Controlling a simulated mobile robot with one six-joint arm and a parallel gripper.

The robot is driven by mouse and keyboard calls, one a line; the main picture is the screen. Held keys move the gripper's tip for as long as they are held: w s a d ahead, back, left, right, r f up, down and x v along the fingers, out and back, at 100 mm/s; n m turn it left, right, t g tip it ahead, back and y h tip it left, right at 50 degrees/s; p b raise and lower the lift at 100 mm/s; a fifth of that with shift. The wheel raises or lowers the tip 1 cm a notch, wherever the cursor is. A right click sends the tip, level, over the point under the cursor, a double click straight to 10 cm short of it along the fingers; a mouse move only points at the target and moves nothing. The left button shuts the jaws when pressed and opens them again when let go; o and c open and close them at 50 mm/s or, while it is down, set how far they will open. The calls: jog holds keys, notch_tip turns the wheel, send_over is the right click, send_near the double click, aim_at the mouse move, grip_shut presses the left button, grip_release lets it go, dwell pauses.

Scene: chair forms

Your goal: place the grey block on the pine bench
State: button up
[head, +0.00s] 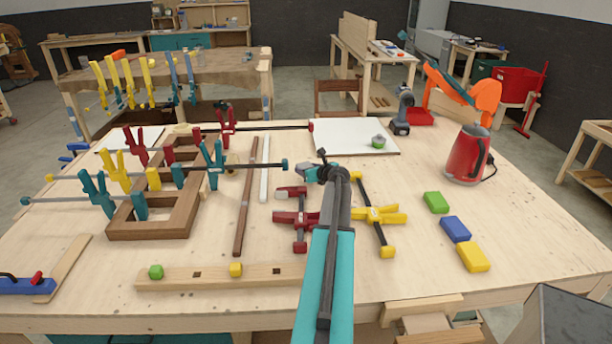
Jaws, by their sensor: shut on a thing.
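My gripper (322,168) is above the middle of the pine bench (420,280), at the end of my teal and dark arm, which reaches up from the bottom of the head view. It is shut on a small dark grey thing, taken to be the grey block; the gripper and arm mostly hide it, so its shape is unclear. No other grey block stands out on the bench. The light wooden top of the bench fills most of the view.
Clamps and a brown frame (150,228) crowd the left. Red (297,218) and yellow (378,214) clamps lie beside my arm. Green (436,202), blue (455,228) and yellow (473,256) blocks and a red kettle (468,155) stand right. A white board (350,135) lies behind.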

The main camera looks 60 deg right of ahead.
jog(key=shift+w+d+f+p, duration=0.1)
jog(key=shift+w+d+p, duration=0.2)
jog(key=shift+w+d, duration=0.25)
jog(key=shift+a+f+p, duration=0.15)
jog(key=shift+f+p, duration=0.3)
jog(key=shift+f, duration=1.25)
jog(key=shift+f, duration=0.1)
jog(key=o, duration=1.2)
jog(key=shift+c, duration=0.2)
jog(key=shift+a, duration=0.1)
jog(key=b+v, duration=0.2)
jog(key=v, duration=0.9)
jog(key=shift+s+a+r+b, duration=0.1)
jog(key=shift+s+r+b, duration=0.1)
jog(key=shift+b, duration=0.1)
jog(key=shift+s+a+r, duration=0.1)
jog(key=shift+s+r, duration=0.05)
